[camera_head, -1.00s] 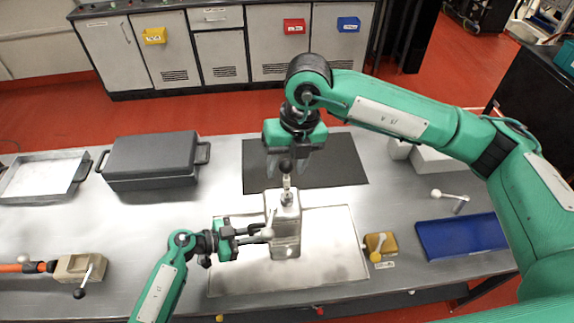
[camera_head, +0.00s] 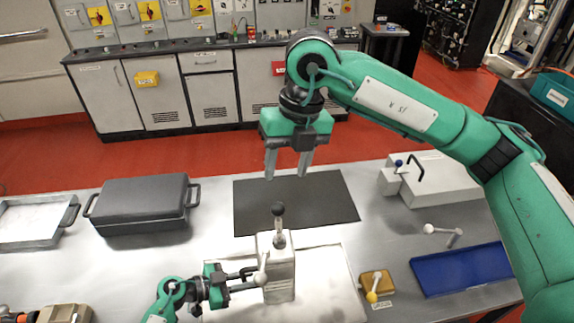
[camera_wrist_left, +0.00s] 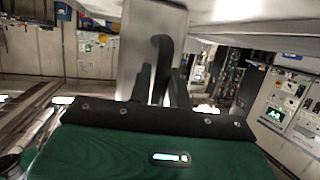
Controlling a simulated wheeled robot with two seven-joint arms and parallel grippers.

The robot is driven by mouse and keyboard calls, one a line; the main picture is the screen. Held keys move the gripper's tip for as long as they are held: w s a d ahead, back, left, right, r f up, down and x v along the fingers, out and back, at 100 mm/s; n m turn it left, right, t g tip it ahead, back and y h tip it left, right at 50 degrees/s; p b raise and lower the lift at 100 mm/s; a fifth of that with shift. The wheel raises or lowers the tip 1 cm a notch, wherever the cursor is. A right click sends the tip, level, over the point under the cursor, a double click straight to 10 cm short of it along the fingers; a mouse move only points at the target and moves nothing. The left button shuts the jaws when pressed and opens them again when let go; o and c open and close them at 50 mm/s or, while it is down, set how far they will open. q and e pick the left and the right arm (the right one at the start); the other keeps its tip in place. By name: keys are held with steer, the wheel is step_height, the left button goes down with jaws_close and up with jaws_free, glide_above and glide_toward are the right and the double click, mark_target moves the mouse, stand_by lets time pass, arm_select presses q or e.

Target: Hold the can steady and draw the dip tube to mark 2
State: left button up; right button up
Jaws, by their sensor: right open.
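The light grey can (camera_head: 277,275) stands upright on a pale plate. A thin dip tube (camera_head: 279,228) with a dark knob rises from its top. My right gripper (camera_head: 286,177) is open, fingers pointing down, above and apart from the knob. In the left wrist view, the left fingers (camera_wrist_left: 163,88) are close around a dark curved bar in front of the grey can (camera_wrist_left: 150,25). Whether they clamp it is unclear. I cannot make out marks on the tube.
A dark mat (camera_head: 295,203) lies behind the can. A dark lidded case (camera_head: 143,205) and a metal tray (camera_head: 35,222) stand left. A yellow block (camera_head: 376,284), blue tray (camera_head: 460,270) and white box (camera_head: 440,182) are to the right.

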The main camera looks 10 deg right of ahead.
arm_select(q)
steer(key=o, duration=0.3)
steer(key=shift+o, duration=0.2)
steer(key=shift+a+r, duration=0.1)
